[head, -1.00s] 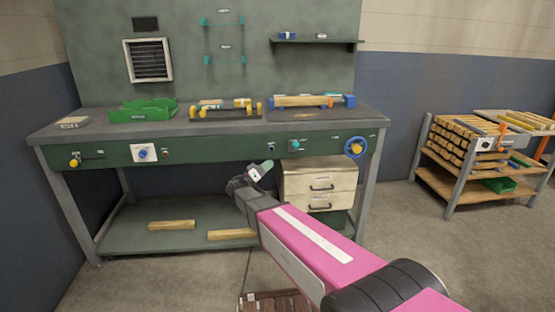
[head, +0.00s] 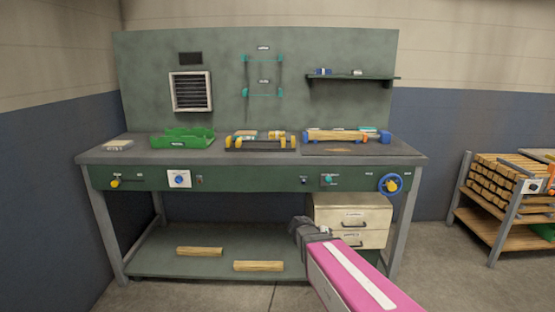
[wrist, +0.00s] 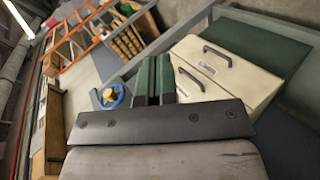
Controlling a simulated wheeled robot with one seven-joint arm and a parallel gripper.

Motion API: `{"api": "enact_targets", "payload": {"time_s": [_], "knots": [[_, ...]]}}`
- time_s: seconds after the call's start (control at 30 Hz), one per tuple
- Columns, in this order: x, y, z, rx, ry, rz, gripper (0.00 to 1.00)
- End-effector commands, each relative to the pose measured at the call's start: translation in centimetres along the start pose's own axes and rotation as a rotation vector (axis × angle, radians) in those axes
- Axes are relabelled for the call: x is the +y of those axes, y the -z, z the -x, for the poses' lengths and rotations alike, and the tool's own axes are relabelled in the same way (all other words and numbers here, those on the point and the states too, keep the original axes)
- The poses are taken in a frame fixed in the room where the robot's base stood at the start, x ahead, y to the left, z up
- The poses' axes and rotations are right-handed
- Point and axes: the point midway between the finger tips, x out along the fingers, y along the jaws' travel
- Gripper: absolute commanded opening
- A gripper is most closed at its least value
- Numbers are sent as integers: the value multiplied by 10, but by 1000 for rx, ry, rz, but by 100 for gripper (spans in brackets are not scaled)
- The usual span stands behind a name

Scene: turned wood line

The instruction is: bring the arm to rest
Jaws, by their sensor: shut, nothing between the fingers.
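My gripper (head: 303,229) is in front of the workbench (head: 245,179) in the head view, below the bench's front panel and left of the cream drawer unit (head: 350,215). My pink arm reaches up to it from the lower right. In the wrist view the two dark green fingers of my gripper (wrist: 156,78) lie close together, with nothing seen between them. The drawer unit (wrist: 228,72) also shows there, right of the fingers, and the blue handwheel (wrist: 112,96) shows to their left. The picture does not show the fingertips touching anything.
The bench top bears a green tray (head: 182,142) and wooden pieces in holders (head: 260,146). Two wood billets (head: 258,266) lie on the lower shelf (head: 215,262). A rack of wood (head: 500,180) stands at the right. Floor between bench and rack is clear.

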Motion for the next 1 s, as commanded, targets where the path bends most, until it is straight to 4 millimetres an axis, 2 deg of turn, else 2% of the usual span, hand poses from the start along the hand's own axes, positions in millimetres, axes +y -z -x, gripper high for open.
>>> {"api": "enact_targets", "payload": {"time_s": [0.03, 0.17, 0.3, 0.4, 0.63, 1.0], "knots": [[2, -19, -7, -42, 82, 28, 0], [-8, -54, -15, -128, 319, 100, 0], [-17, -86, -10, -174, 579, 148, 0], [-22, -102, -2, -180, 743, 162, 0], [-26, -116, 15, -161, 962, 161, 0], [-27, -116, 17, -157, 990, 159, 0]]}}
